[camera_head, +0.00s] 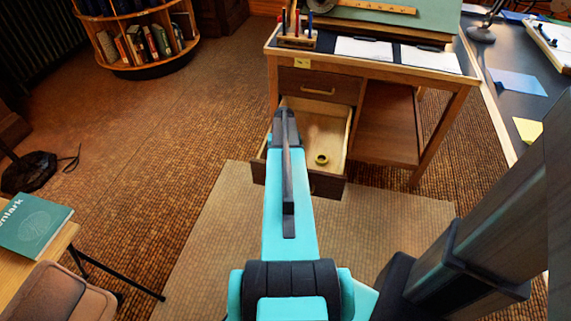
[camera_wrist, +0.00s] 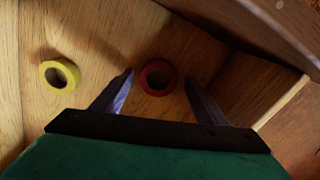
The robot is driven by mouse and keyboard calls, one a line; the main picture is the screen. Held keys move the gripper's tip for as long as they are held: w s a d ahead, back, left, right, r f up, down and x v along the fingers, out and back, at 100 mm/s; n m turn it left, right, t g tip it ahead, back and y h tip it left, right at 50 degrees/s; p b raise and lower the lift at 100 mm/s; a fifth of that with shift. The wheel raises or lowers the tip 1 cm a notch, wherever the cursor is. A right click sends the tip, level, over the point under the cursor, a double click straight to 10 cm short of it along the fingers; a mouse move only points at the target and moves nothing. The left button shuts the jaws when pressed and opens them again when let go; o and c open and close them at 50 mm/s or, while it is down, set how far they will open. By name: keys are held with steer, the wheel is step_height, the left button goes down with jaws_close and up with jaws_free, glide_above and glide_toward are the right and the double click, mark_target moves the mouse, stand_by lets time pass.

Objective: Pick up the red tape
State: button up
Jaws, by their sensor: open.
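The red tape (camera_wrist: 170,71) is a small dark-red ring lying flat on the wooden floor of an open drawer (camera_head: 322,133). In the wrist view it appears between the two fingertips of my gripper (camera_wrist: 158,78), which is open with nothing held. I cannot tell how far above the tape the fingertips are. In the head view my arm reaches over the drawer's left side and hides the red tape; my gripper's fingers are not clear there.
A yellow tape roll (camera_wrist: 45,76) lies left of the red one in the wrist view; the head view shows it too (camera_head: 321,160). Drawer walls (camera_wrist: 245,35) stand close by. The desk (camera_head: 375,66) with a shut upper drawer (camera_head: 318,87) rises behind.

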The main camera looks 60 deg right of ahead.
stand_by(0.5)
steer(key=c, duration=1.1)
steer(key=shift+r, duration=0.1)
step_height(320, 180, up, 10)
steer(key=shift+p, duration=0.45)
